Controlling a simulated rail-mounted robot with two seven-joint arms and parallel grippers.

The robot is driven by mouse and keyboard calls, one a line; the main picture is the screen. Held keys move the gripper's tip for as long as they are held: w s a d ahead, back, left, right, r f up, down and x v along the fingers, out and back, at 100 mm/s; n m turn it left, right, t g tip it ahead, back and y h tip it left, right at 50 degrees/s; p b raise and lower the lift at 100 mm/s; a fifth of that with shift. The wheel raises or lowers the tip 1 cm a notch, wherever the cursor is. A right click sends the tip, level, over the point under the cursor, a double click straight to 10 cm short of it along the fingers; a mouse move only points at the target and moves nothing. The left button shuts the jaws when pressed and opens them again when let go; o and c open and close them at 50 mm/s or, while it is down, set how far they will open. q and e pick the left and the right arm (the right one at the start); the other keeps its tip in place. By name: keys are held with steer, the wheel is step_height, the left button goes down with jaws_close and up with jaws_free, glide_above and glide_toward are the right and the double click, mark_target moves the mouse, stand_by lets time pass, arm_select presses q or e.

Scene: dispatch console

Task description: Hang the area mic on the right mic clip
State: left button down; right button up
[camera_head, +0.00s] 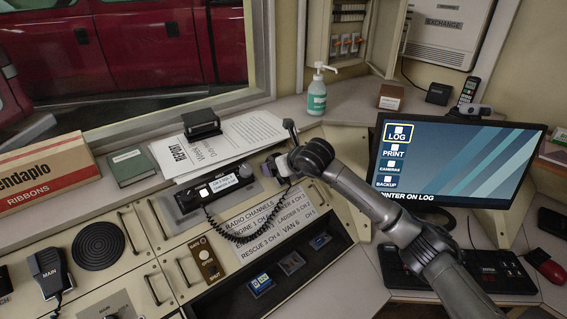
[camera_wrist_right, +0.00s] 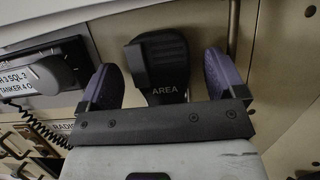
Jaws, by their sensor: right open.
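The area mic (camera_wrist_right: 158,62) is a dark hand mic lettered AREA, upright in the right wrist view against the beige panel. My right gripper (camera_wrist_right: 160,80) is open, with one dark purplish finger on each side of the mic and a visible gap at both sides. In the head view my right gripper (camera_head: 279,168) is at the console just right of the radio, and the mic is largely hidden there. The right mic clip cannot be made out; I cannot tell whether the mic rests on it. My left gripper is not in view.
The radio (camera_head: 216,189) with its lit display sits left of my gripper, and a coiled cord (camera_head: 246,238) loops below it. The MAIN mic (camera_head: 48,271) is at far left. The monitor (camera_head: 462,160) stands right of my arm. Papers (camera_head: 228,142) lie behind the radio.

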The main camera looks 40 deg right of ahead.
steer(key=p+v, duration=0.2)
steer(key=v, duration=1.2)
steer(key=shift+p, duration=0.3)
steer(key=shift+w, duration=0.1)
